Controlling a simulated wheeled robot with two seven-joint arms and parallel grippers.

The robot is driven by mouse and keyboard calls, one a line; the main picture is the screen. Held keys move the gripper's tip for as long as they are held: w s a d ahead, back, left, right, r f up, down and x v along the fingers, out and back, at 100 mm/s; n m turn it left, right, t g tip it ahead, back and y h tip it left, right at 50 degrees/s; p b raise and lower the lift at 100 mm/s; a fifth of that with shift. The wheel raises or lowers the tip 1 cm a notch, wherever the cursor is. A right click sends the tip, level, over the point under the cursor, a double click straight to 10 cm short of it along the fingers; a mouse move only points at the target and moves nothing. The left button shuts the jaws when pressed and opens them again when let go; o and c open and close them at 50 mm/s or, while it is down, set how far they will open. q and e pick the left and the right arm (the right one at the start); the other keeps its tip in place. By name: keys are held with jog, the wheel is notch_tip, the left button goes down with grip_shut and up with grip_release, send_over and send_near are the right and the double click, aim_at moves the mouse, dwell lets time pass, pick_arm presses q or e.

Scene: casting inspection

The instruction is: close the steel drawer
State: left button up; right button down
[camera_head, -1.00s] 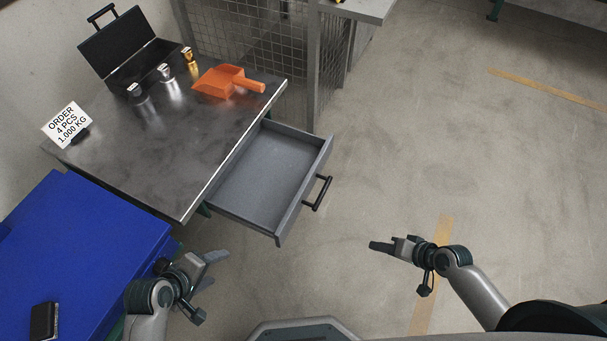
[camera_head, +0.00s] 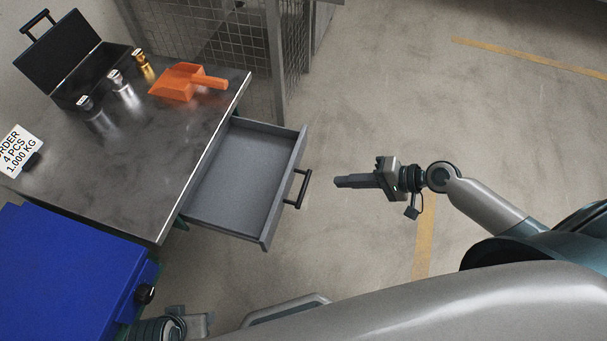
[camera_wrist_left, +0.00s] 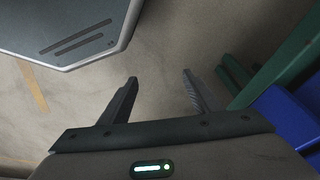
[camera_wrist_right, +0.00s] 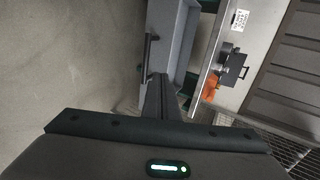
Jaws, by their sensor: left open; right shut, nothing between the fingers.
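The grey steel drawer (camera_head: 240,180) stands pulled out from under the steel-topped table, and it is empty. Its dark bar handle (camera_head: 304,188) is on its front, facing right in the head view. My right gripper (camera_head: 340,182) is shut and empty, a short way to the right of the handle and apart from it. In the right wrist view the drawer (camera_wrist_right: 178,45) and its handle (camera_wrist_right: 148,52) lie beyond the fingers (camera_wrist_right: 160,82). My left gripper (camera_wrist_left: 160,85) is open and empty over the floor; in the head view it is at the bottom edge, partly hidden.
The table top (camera_head: 130,190) holds an open black case (camera_head: 70,65), an orange scoop (camera_head: 185,82), several metal weights and an order sign (camera_head: 18,150). A blue cabinet (camera_head: 70,260) stands at the lower left. A mesh fence (camera_head: 220,40) is behind. The floor right of the drawer is clear.

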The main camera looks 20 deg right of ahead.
send_near(288, 180)
notch_tip(288, 180, down, 3)
jog(key=a, duration=0.1)
jog(key=shift+w+a+r+p, duration=0.15)
jog(key=shift+w+a+p, duration=0.25)
jog(key=shift+w+a, duration=0.75)
pick_arm(q)
jog(key=shift+x, duration=1.45)
pick_arm(e)
jog(key=shift+w+a, duration=0.3)
jog(key=shift+a, duration=0.25)
pick_arm(q)
jog(key=shift+s, duration=0.15)
